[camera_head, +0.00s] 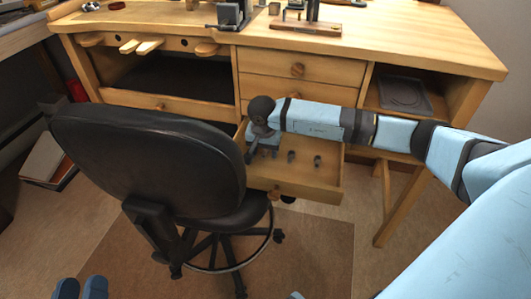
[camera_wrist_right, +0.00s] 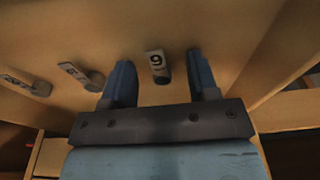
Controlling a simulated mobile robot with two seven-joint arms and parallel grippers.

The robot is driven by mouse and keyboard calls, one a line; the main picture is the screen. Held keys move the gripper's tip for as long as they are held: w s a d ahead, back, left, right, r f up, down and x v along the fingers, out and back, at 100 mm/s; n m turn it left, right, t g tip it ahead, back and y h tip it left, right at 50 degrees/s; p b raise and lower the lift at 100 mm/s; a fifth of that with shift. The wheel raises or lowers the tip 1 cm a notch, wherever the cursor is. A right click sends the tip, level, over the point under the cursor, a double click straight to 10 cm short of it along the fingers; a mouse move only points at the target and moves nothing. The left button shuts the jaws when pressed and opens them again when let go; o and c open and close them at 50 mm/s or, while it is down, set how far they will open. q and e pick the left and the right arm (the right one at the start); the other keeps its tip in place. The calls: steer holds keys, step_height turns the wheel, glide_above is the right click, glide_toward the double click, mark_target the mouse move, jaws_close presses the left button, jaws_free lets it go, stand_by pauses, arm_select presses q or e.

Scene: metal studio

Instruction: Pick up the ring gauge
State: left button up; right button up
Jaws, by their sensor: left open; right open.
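An open drawer (camera_head: 320,192) of the workbench holds several small dark cylindrical pieces with pale number tags. One piece (camera_wrist_right: 158,68), its tag reading like a 9, lies between the open fingers of my right gripper (camera_wrist_right: 162,82), with gaps on both sides. Two others, a middle piece (camera_wrist_right: 88,76) and a left piece (camera_wrist_right: 36,86), lie to the left in the wrist view. I cannot tell for sure which is the ring gauge. In the head view my right gripper (camera_head: 263,152) is low over the drawer's left part. My left gripper (camera_head: 82,288) is open at the bottom left edge, partly cut off.
A black office chair (camera_head: 150,150) stands close in front of the drawer's left side. The wooden bench (camera_head: 400,40) carries tools on top. A shelf (camera_head: 405,95) at right holds a dark flat tray. Drawer walls (camera_wrist_right: 268,50) border the right gripper closely.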

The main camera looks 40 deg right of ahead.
steer(key=c, duration=1)
steer(key=shift+r, duration=0.2)
